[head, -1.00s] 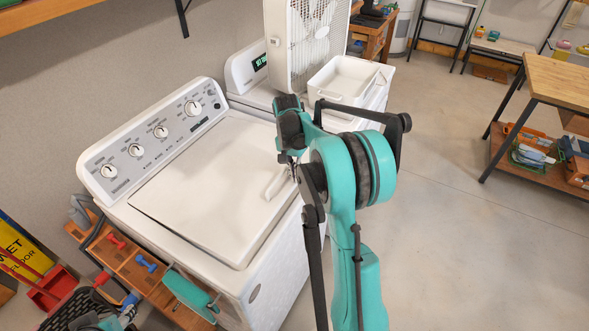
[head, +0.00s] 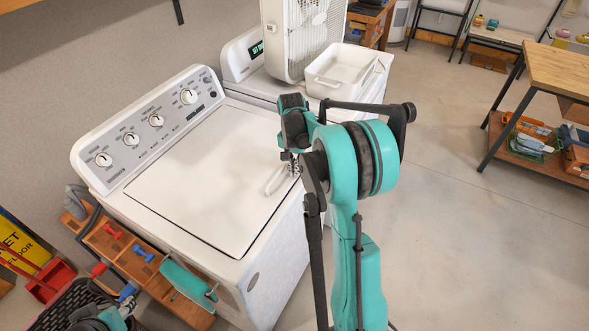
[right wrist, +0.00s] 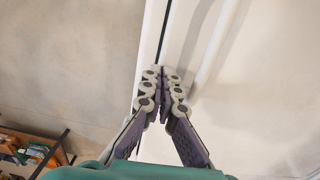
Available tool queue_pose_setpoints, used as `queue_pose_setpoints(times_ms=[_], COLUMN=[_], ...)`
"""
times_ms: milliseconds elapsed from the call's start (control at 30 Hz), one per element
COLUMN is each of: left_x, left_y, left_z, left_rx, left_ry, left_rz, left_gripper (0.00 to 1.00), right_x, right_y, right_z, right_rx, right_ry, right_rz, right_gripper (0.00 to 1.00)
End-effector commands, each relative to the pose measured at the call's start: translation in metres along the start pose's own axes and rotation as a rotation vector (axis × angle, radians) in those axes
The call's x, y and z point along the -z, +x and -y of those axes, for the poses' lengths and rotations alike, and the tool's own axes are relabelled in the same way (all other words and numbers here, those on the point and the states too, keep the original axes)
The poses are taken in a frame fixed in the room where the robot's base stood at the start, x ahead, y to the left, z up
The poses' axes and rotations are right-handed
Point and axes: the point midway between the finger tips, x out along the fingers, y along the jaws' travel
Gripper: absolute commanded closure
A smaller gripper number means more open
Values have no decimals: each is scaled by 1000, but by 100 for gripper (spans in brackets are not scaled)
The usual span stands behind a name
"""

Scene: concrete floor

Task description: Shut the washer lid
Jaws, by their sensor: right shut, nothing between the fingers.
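The white washer (head: 255,285) stands left of centre in the head view, with its knob panel at the back. Its lid (head: 190,190) lies flat over the top. My right gripper (head: 290,160) is at the lid's right edge, partly hidden by my arm. In the right wrist view, its fingers (right wrist: 162,72) are together and empty, over a dark seam at the edge of the white washer (right wrist: 250,90). I cannot tell whether the fingertips touch it. A pale loop shows beside the fingers in the head view.
A second white machine (head: 240,58) behind the washer bears a fan (head: 300,40) and a white tub (head: 340,95). A wooden rack (head: 125,240) with dumbbells stands at the washer's left. A wooden table (head: 560,75) is at far right. The floor (head: 470,240) between is clear.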

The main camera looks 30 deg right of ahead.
Motion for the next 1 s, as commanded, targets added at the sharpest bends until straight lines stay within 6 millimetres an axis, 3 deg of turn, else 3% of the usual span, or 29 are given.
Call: queue_pose_setpoints(times_ms=[167, 300, 600, 800, 867, 1000], left_x=[8, 21, 28, 30, 33, 49], left_y=[-11, -29, -39, -42, -47, -68], left_z=[0, 0, 0, 0, 0, 0], left_rx=[0, 0, 0, 0, 0, 0], left_ry=[0, 0, 0, 0, 0, 0], left_rz=[0, 0, 0, 0, 0, 0], left_gripper=[60, 60, 60, 60, 60, 60], right_x=[1, 2, 2, 2, -6, -58], right_y=[-18, -49, -113, -136, -140, -143], right_z=[-2, -4, -4, -4, -2, 3], right_rx=[0, 0, 0, 0, 1, 8], right_ry=[-1, -3, -3, -4, -6, -11], right_rz=[0, -1, 0, 0, 0, 0], right_gripper=[100, 100, 100, 100, 100, 100])
